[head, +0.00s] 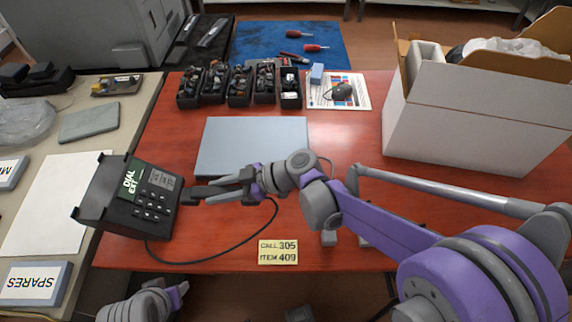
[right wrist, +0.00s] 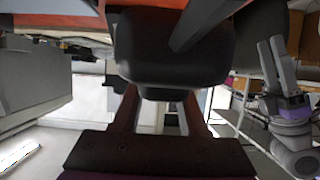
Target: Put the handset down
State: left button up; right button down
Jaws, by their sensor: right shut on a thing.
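The black desk phone (head: 155,195) sits at the left edge of the red table, with its keypad and a green "DIAL EXT" label showing. My right gripper (head: 200,193) is just right of the phone, shut on the dark handset. The handset fills the upper middle of the right wrist view (right wrist: 150,60), between the fingers. In the head view little of it can be told apart from the fingers. Whether it touches the phone is unclear. My left gripper (head: 178,294) is low at the left, below the table's front edge; its jaw gap is unclear.
A black cord (head: 215,250) loops over the table from the phone towards my right gripper. A grey-blue flat panel (head: 235,140) lies behind the gripper. A yellow note (head: 278,252) lies at the front edge. Black bins (head: 239,86) line the back; a white box (head: 460,115) stands right.

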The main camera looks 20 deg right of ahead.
notch_tip(320, 180, down, 10)
jog(key=shift+b, duration=1.25)
jog(key=shift+f, duration=0.1)
jog(key=shift+c, duration=2.2)
grip_release()
jog(key=shift+d+r, duration=0.25)
jog(key=p+v, duration=0.1)
jog(key=v, duration=1)
jog(key=shift+s+d+r, duration=0.15)
jog(key=shift+d, duration=0.05)
